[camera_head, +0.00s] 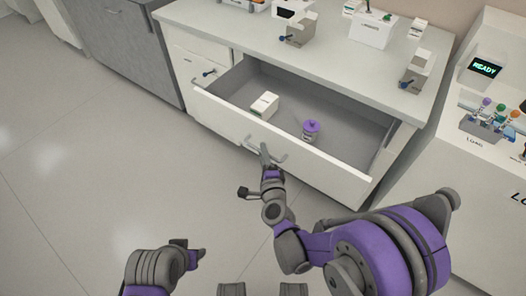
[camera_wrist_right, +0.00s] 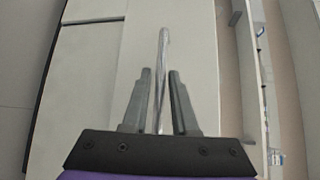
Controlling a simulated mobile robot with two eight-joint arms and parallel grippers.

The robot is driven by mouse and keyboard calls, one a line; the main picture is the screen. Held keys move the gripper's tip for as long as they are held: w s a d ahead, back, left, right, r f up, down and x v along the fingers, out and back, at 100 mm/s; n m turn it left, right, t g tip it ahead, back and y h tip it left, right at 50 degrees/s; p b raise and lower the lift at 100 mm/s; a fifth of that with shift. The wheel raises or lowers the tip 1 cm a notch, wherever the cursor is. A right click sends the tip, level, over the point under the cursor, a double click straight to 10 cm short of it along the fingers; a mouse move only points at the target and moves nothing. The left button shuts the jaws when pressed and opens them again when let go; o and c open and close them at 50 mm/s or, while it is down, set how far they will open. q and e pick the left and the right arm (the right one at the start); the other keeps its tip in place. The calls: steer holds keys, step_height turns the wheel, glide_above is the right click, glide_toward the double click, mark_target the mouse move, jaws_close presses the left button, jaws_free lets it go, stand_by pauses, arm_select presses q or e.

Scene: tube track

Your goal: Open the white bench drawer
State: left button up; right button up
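The white bench drawer (camera_head: 320,170) is pulled well out of the bench in the head view, its grey inside showing. A white box (camera_head: 264,105) and a purple-lidded jar (camera_head: 310,130) are in it. My right gripper (camera_head: 265,156) is at the metal bar handle (camera_head: 281,157) on the drawer's front. In the right wrist view its two fingers (camera_wrist_right: 160,75) stand on either side of the handle bar (camera_wrist_right: 163,45), with narrow gaps seeming to show. My left gripper (camera_head: 193,252) is low in the head view, away from the drawer; its fingers are unclear.
The bench top (camera_head: 230,28) carries several devices and boxes. A smaller closed drawer (camera_head: 200,72) is left of the open one. A white side bench (camera_head: 475,165) with a coloured tube rack (camera_head: 490,125) stands at right. The floor (camera_head: 80,170) at left is clear.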

arm_select(q)
steer(key=shift+r+p, duration=0.3)
steer(key=shift+r, duration=0.05)
arm_select(e)
steer(key=v, duration=1)
steer(key=shift+r, duration=0.1)
steer(key=s+d+n+g+h, duration=0.2)
steer(key=s+d+n+g, duration=0.4)
steer(key=s+d+n, duration=0.3)
steer(key=s+d+n+g+h, duration=0.1)
steer(key=s+d+n+g, duration=0.55)
steer(key=s+n, duration=0.35)
arm_select(q)
step_height(320, 180, up, 24)
steer(key=w+t+p, duration=0.1)
steer(key=p, duration=2)
arm_select(e)
step_height(320, 180, up, 23)
steer(key=m+t, duration=0.1)
steer(key=shift+w+t, duration=0.3)
steer(key=shift+t, duration=0.05)
